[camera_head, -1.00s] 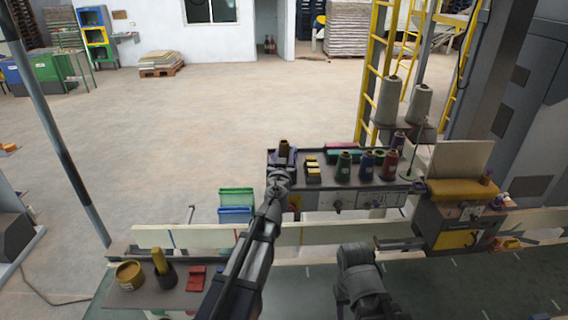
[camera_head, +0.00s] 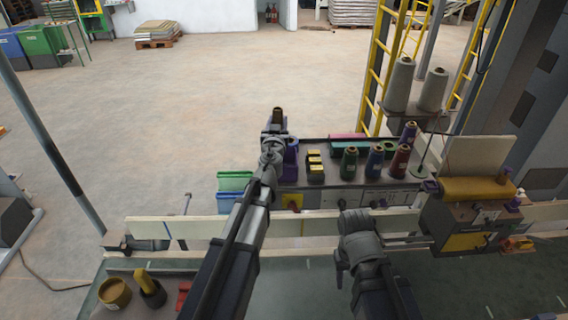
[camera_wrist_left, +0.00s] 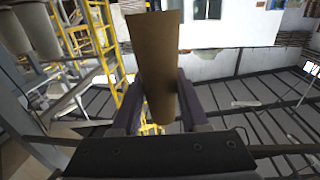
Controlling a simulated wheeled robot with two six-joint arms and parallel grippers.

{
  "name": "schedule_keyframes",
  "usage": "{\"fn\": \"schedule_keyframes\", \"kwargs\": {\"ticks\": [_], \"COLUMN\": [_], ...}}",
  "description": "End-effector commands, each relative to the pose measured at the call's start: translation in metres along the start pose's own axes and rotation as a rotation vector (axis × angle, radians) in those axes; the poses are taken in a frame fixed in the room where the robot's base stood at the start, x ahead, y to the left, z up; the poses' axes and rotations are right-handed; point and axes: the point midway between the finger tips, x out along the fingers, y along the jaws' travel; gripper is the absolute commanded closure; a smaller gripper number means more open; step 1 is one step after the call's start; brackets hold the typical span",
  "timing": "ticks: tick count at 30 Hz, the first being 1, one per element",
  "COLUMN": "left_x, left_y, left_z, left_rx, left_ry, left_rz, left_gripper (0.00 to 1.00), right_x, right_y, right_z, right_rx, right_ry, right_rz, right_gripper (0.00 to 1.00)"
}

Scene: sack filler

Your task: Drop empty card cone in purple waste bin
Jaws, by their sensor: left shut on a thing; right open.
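The empty card cone (camera_head: 278,114) is a brown tube, held upright in my left gripper (camera_head: 275,132). In the left wrist view the cone (camera_wrist_left: 155,65) stands between the two dark fingers, which are shut on it. The gripper is above the far left end of the machine shelf. A purple container-like thing (camera_head: 291,162) stands on that shelf just right of my left wrist, partly hidden by it; I cannot tell if it is the waste bin. My right gripper (camera_head: 343,262) is low at the front, empty; its fingers are hard to make out.
A white rail (camera_head: 170,229) crosses in front.

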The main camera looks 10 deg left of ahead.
Motion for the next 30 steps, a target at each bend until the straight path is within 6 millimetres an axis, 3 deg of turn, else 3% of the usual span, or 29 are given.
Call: {"fn": "schedule_keyframes", "kwargs": {"ticks": [8, 21, 30], "left_x": [0.000, 0.000, 0.000], "left_y": [0.000, 0.000, 0.000], "left_z": [0.013, 0.059, 0.060], "left_rx": [0.000, 0.000, 0.000], "left_ry": [0.000, 0.000, 0.000], "left_rz": [0.000, 0.000, 0.000], "left_gripper": [1.00, 1.00, 1.00], "right_x": [0.013, 0.058, 0.059], "right_y": [-0.001, -0.005, -0.005], "right_z": [-0.001, -0.004, -0.004], "right_rx": [-0.005, -0.008, -0.008], "right_ry": [0.000, 0.002, 0.003], "right_rz": [0.001, 0.001, 0.001], "right_gripper": [0.50, 0.50, 0.50]}}
